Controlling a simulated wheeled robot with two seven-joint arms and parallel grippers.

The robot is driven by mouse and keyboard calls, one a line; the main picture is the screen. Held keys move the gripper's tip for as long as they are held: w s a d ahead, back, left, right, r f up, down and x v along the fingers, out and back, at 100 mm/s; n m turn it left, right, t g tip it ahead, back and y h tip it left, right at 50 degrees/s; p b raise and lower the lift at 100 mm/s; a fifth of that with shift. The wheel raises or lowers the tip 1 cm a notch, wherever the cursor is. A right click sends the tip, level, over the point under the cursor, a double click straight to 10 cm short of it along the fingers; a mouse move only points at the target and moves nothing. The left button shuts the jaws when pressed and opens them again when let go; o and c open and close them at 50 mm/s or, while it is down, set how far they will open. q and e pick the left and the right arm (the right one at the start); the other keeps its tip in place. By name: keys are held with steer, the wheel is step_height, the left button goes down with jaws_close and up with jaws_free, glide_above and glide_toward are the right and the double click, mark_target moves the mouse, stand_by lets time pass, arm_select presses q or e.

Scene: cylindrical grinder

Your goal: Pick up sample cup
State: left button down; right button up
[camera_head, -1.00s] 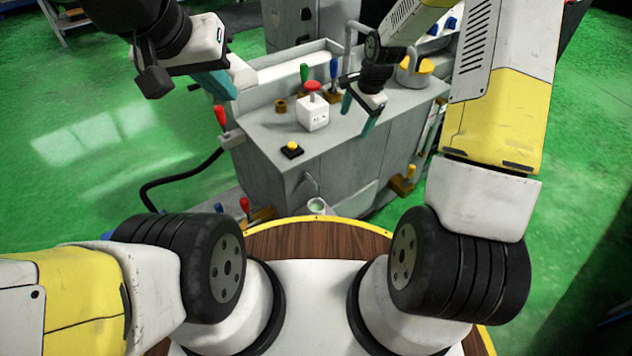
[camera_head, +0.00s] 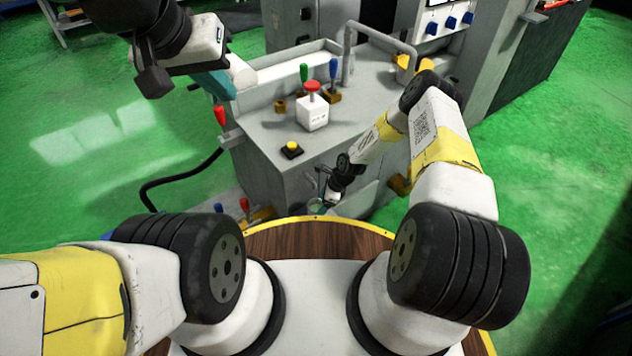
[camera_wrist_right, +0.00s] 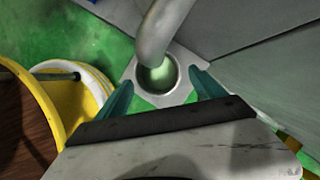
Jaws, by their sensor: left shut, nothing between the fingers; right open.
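The sample cup (camera_wrist_right: 174,92) shows in the right wrist view as a round metal rim with a greenish inside, set on a pale square plate. A grey bent pipe (camera_wrist_right: 162,30) reaches over it and covers part of its mouth. My right gripper (camera_wrist_right: 160,95) has its teal fingers spread apart, one on each side of the cup. I cannot tell whether they touch it. In the head view, my right gripper (camera_head: 326,196) is low at the front of the machine and hides most of the cup. My left gripper (camera_head: 219,84) is shut and empty at the upper left.
The grey machine bench (camera_head: 265,130) carries a white box with a red button (camera_head: 312,112), a yellow button (camera_head: 292,149) and coloured levers. My round wooden base with a yellow rim (camera_wrist_right: 42,95) lies close to the left of the right gripper. Green floor is open at the left.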

mark_target(316, 209)
steer(key=x, duration=0.4)
steer(key=shift+a+f, duration=0.15)
steer(key=shift+f, duration=0.2)
steer(key=c, duration=1.5)
steer(key=shift+o, duration=0.2)
steer(key=shift+r, duration=0.15)
